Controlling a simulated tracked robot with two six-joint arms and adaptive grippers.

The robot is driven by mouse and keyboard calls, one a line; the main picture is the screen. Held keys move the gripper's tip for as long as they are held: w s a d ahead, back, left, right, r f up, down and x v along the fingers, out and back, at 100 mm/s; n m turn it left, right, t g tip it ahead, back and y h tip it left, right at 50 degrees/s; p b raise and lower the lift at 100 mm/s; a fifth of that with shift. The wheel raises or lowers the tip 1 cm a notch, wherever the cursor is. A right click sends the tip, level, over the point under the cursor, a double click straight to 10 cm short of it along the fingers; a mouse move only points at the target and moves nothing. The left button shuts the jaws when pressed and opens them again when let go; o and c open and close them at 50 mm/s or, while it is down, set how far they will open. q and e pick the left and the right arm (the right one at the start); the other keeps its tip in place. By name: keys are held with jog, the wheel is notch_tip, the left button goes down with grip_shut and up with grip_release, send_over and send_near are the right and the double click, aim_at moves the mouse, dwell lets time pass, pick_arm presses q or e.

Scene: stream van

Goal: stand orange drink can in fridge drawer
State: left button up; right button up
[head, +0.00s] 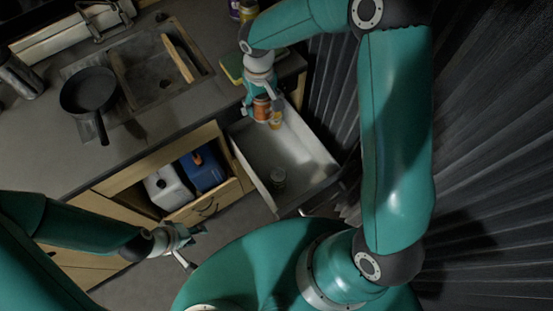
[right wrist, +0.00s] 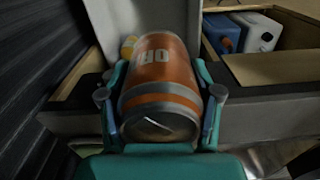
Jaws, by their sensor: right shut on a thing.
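The orange drink can (head: 261,108) is held between the fingers of my right gripper (head: 257,103), over the back left part of the open fridge drawer (head: 318,150). In the right wrist view the can (right wrist: 162,72) lies between both fingers (right wrist: 160,110), its end facing the camera. Whether its base touches the drawer floor cannot be told. My left gripper (head: 187,246) is open and empty, low and left of the drawer.
A white jug (head: 167,188) and a blue jug (head: 203,171) fill the open compartment to the left. The drawer's middle is clear.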

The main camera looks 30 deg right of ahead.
jog(key=shift+d+f+b, duration=0.15)
jog(key=shift+d+b, duration=0.15)
jog(key=s+d+f+m+b, duration=0.15)
jog(key=d+f+b, duration=0.35)
jog(key=b, duration=0.9)
jog(key=m+b, duration=0.2)
jog(key=b, duration=1.4)
send_over(294, 161)
notch_tip(294, 161, down, 6)
notch_tip(294, 161, down, 19)
jog(key=b, duration=0.4)
jog(key=shift+f+b, duration=0.1)
jog(key=shift+b, duration=0.3)
jog(key=shift+s, duration=0.1)
jog(key=o, duration=1.5)
